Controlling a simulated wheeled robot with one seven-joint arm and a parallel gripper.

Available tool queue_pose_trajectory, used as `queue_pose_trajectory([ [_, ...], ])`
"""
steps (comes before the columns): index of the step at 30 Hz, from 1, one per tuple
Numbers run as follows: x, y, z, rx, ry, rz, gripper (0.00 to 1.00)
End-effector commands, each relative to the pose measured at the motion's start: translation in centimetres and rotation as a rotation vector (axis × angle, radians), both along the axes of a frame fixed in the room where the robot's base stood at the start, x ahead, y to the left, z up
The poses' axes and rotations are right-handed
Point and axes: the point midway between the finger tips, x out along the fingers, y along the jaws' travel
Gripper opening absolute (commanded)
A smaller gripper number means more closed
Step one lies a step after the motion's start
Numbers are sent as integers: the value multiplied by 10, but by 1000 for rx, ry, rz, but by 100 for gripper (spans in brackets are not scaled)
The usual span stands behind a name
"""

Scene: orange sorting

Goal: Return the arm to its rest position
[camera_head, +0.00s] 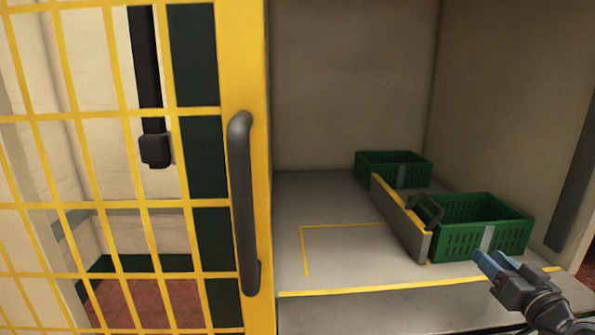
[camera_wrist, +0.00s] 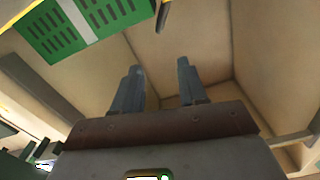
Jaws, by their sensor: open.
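My gripper (camera_head: 488,262) is at the lower right of the head view, in front of the near green crate. In the wrist view my gripper (camera_wrist: 156,78) shows two grey-blue fingers set apart with nothing between them. The near green crate (camera_head: 508,238) stands on the grey shelf at the right, and a green crate also shows at the upper left of the wrist view (camera_wrist: 60,42). My gripper seems clear of the crate, but the exact gap cannot be told.
A second green crate (camera_head: 395,166) stands farther back. A yellow outline marks the bare shelf (camera_head: 345,255). A yellow mesh door (camera_head: 245,60) with a dark handle (camera_head: 243,200) stands at the left.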

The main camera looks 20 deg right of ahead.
Motion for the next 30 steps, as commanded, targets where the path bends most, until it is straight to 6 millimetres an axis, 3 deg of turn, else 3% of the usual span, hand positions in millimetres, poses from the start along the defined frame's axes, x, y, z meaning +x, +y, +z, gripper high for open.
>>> queue_pose_trajectory([
  [11, -18, 36, -27, 12, 60, -8, 42],
  [17, -37, 67, -46, 15, 107, -14, 42],
  [23, -74, 114, -68, 8, 173, -13, 42],
  [30, -146, 186, -76, -30, 249, 15, 42],
])
